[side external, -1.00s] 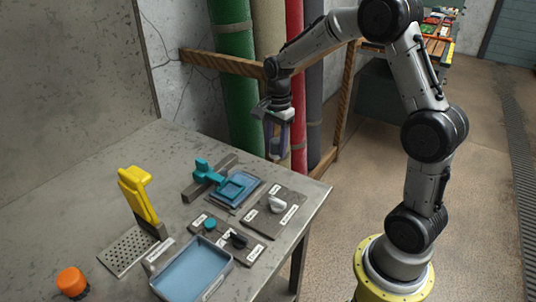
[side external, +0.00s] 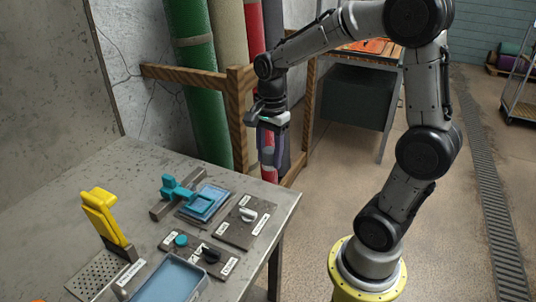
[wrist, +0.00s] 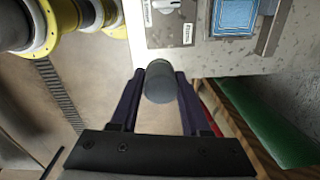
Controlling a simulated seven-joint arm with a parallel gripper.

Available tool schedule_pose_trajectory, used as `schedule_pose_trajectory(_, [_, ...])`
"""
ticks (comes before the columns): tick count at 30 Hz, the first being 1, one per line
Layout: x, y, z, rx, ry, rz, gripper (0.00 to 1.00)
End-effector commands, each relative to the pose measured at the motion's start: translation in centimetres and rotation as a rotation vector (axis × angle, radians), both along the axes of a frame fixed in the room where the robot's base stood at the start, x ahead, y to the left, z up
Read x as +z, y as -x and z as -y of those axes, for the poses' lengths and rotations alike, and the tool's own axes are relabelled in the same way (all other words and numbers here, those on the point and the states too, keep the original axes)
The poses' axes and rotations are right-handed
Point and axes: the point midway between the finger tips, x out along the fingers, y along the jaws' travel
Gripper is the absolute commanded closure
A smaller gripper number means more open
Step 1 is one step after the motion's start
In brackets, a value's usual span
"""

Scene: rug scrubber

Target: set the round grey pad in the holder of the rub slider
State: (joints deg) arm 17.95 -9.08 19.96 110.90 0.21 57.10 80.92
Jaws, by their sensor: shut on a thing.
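My gripper (side external: 270,160) is shut on the round grey pad (wrist: 158,84). In the wrist view the pad shows as a dark grey rounded piece between the two purple fingers. In the side external view the gripper hangs in the air beyond the table's far right edge, fingers down, and the pad is hard to make out. The rub slider (side external: 180,190) is on the table, a teal piece on a dark rail with a teal frame at its right end over a blue tray (side external: 205,205). The gripper is apart from it, up and right of it.
A grey panel with a white knob (side external: 248,214) lies between slider and table edge. A teal button (side external: 181,240) and black switch (side external: 210,255) sit nearer. A yellow tool (side external: 102,213) stands upright at left. Rolled rugs in a wooden rack (side external: 240,120) stand behind the gripper.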

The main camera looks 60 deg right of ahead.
Motion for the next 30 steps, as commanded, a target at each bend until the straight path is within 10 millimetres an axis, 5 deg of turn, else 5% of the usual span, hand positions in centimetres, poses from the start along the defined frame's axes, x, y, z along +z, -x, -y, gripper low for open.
schedule_pose_trajectory(7, [0.0,0.0,0.0,0.0,0.0,0.001,1.0])
schedule_pose_trajectory(14, [0.5,-0.7,0.2,-0.067,0.001,0.003,1.0])
schedule_pose_trajectory(20, [0.9,-6.5,-1.0,-0.15,0.0,-0.002,1.0])
schedule_pose_trajectory(24, [-0.2,-11.1,-4.2,-0.136,0.0,-0.003,1.0])
schedule_pose_trajectory(30, [-2.5,-14.6,-8.9,-0.056,-0.001,-0.003,1.0])
